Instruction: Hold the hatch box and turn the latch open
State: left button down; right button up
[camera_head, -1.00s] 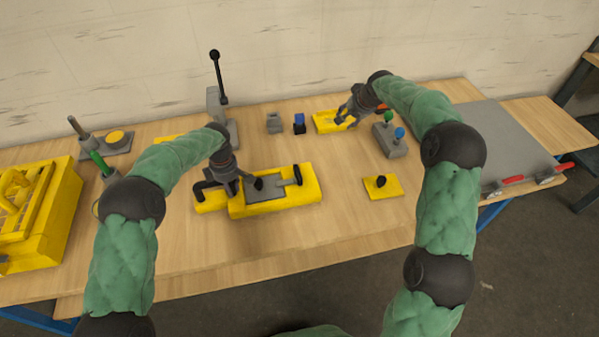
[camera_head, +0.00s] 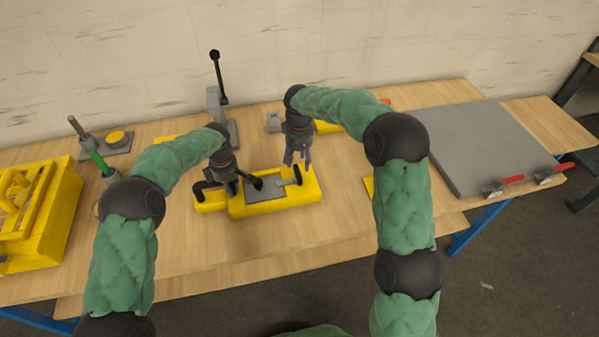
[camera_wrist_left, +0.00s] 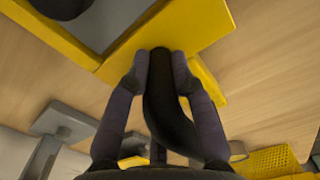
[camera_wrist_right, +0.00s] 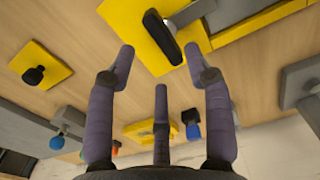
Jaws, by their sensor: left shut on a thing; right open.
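The yellow hatch box (camera_head: 275,207) lies on the table, with a grey plate (camera_head: 265,190) on top and a black knob on it. My left gripper (camera_head: 234,187) is shut on the box's black handle (camera_wrist_left: 165,105) at its left end. The black latch (camera_head: 297,174) stands at the box's right end. It also shows in the right wrist view (camera_wrist_right: 160,35), beside a grey bar. My right gripper (camera_head: 297,160) is open and empty, just above and behind the latch. In the right wrist view the latch lies beyond its open fingers (camera_wrist_right: 158,60), apart from them.
A yellow plate with a black knob (camera_wrist_right: 40,70) lies right of the box, mostly hidden by my right arm. A lever stand (camera_head: 216,105) is behind. A yellow crate (camera_head: 35,220) is at left, a grey panel (camera_head: 485,145) at right. The front table strip is clear.

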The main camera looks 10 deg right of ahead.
notch_tip(320, 180, down, 7)
jog(key=shift+r, duration=0.2)
grip_shut()
